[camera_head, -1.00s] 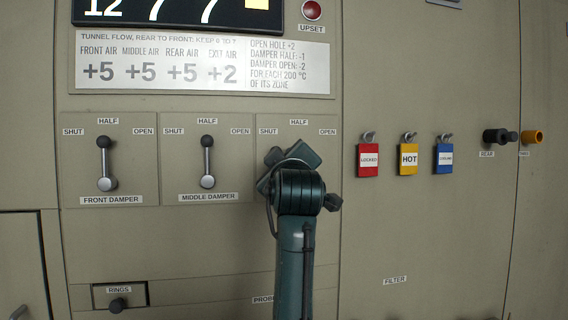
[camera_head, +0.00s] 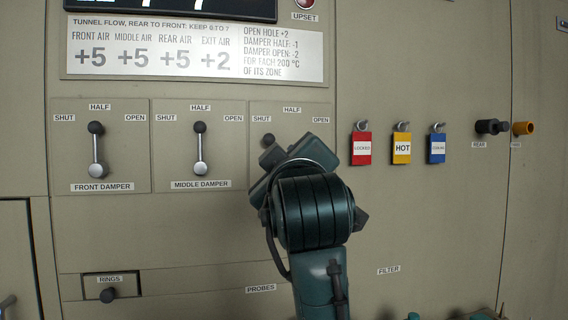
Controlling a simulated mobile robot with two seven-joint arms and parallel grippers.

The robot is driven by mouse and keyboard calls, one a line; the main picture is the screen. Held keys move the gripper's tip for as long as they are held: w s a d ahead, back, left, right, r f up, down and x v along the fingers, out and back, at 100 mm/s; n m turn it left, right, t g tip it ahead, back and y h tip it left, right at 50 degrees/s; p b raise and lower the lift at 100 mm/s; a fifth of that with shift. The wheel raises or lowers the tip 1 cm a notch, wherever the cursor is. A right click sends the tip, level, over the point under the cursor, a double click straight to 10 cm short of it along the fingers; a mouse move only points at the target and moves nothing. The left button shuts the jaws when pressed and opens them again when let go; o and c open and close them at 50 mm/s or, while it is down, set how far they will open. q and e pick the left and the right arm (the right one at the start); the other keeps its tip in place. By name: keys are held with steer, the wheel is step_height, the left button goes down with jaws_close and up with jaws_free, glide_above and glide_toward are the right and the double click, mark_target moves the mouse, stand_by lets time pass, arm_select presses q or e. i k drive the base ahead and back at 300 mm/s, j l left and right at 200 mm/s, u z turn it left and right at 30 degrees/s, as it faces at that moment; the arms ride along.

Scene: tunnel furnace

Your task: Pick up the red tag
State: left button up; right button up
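The red tag (camera_head: 361,158), with a white label that seems to read LOCKED, hangs from a hook on the panel, right of centre. A yellow tag (camera_head: 402,160) marked HOT and a blue tag (camera_head: 437,158) with a small label hang from hooks to its right. An arm of mine, apparently the left, rises from the bottom centre. Its wrist and gripper body (camera_head: 290,160) are left of and below the red tag, apart from it in the picture. Its fingers are hidden behind the wrist. My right gripper does not show; only small teal parts show at the lower right edge.
The front damper lever (camera_head: 96,150) and middle damper lever (camera_head: 200,148) are at the left. My arm partly covers a third damper plate (camera_head: 262,118).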

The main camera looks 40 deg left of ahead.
mark_target(361, 140)
steer(key=k+l, duration=0.75)
steer(key=l, duration=0.25)
